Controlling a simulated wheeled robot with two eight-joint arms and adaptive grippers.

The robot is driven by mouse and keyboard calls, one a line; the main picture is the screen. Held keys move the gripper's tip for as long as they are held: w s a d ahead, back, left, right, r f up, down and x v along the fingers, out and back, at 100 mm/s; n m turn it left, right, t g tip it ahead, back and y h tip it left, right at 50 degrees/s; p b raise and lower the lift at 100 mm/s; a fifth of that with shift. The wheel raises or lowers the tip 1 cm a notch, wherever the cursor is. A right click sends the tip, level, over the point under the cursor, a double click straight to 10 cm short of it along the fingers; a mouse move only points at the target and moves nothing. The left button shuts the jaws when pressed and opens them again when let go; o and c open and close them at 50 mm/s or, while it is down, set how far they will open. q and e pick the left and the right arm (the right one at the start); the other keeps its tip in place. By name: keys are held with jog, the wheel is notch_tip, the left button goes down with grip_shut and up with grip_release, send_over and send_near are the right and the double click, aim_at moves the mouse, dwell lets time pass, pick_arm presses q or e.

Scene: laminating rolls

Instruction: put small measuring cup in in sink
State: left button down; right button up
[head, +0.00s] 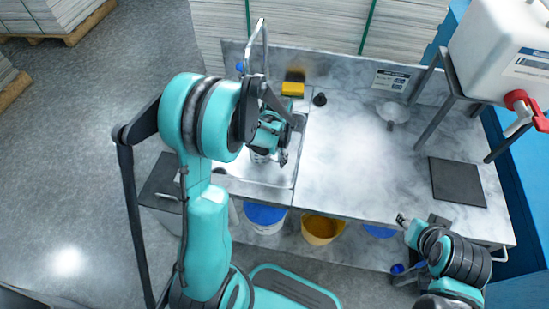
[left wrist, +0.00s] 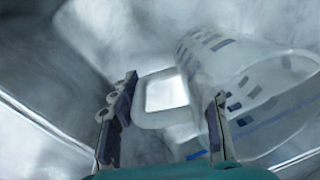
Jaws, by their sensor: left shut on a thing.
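The small measuring cup (left wrist: 245,85) is white and translucent with blue markings and a loop handle. It lies tilted in the left wrist view, with its handle between the fingers of my left gripper (left wrist: 168,105). In the head view my left gripper (head: 270,145) is over the sink (head: 265,189), shut on the cup. Only a pale bit of the cup (head: 260,157) shows beneath it. My arm hides much of the basin, so I cannot tell whether the cup touches its floor. My right gripper (head: 402,219) is low by the counter's front edge; its jaws are unclear.
A yellow sponge (head: 293,85), a small black object (head: 320,99) and a white funnel-like vessel (head: 394,113) are at the counter's back. A dark mat (head: 456,182) and a white tank (head: 505,50) on a stand are at right. The counter's middle is clear.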

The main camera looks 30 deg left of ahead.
pick_arm(q)
jog(key=shift+r, duration=0.1)
jog(key=c, duration=0.8)
grip_release()
jog(key=shift+o, duration=0.2)
